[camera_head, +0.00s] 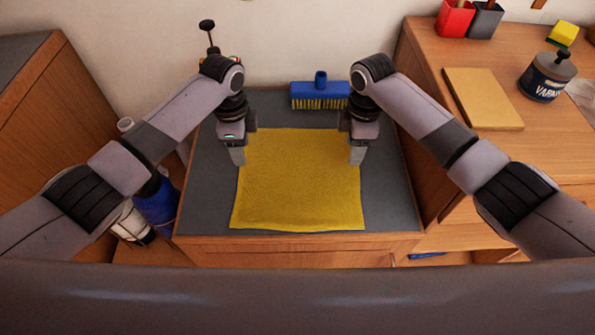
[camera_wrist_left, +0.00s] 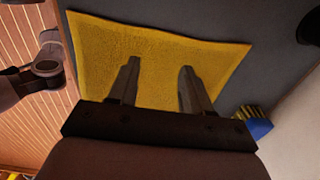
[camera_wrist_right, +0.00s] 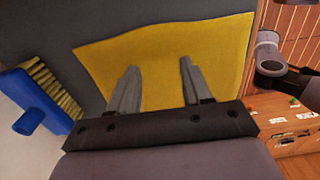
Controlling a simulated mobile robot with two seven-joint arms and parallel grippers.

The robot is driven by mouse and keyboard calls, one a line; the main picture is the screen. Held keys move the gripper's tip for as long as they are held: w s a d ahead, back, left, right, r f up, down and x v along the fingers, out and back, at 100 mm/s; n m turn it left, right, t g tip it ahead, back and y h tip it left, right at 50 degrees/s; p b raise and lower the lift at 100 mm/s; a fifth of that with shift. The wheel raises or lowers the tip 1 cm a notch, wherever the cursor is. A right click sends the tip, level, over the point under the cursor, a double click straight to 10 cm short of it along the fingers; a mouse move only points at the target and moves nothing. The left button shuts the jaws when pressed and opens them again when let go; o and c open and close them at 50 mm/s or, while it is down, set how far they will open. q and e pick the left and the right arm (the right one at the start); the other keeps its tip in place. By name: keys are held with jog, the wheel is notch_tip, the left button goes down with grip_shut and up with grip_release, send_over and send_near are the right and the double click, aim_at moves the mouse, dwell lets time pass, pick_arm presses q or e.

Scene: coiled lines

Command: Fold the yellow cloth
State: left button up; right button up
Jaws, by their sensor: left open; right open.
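The yellow cloth (camera_head: 300,185) lies spread flat and unfolded on the grey counter top. My left gripper (camera_head: 238,160) is over the cloth's far left corner area, pointing down. My right gripper (camera_head: 357,158) is over the far right corner area, also pointing down. In the left wrist view the cloth (camera_wrist_left: 150,60) shows behind two parted, empty fingers (camera_wrist_left: 155,85). In the right wrist view the cloth (camera_wrist_right: 165,60) also shows behind parted, empty fingers (camera_wrist_right: 158,88). Whether the fingertips touch the cloth cannot be told.
A blue brush (camera_head: 320,92) with yellow bristles lies behind the cloth, near the wall; it also shows in the right wrist view (camera_wrist_right: 38,98). A wooden bench at right carries a tan board (camera_head: 484,98) and a varnish can (camera_head: 547,78). Bare grey counter (camera_head: 390,200) borders the cloth.

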aim_at(246, 174)
pick_arm(q)
jog(key=shift+w+f, duration=0.15)
jog(key=shift+f, duration=3.75)
pick_arm(e)
jog(key=shift+w+d+f, duration=0.1)
jog(key=shift+w+f, duration=0.05)
jog(key=shift+f, duration=3.75)
pick_arm(q)
jog(key=shift+f, duration=0.15)
pick_arm(e)
jog(key=shift+f, duration=0.15)
pick_arm(q)
jog(key=shift+a, duration=0.1)
grip_shut()
pick_arm(e)
jog(key=shift+f, duration=0.1)
grip_shut()
jog(key=shift+d, duration=0.1)
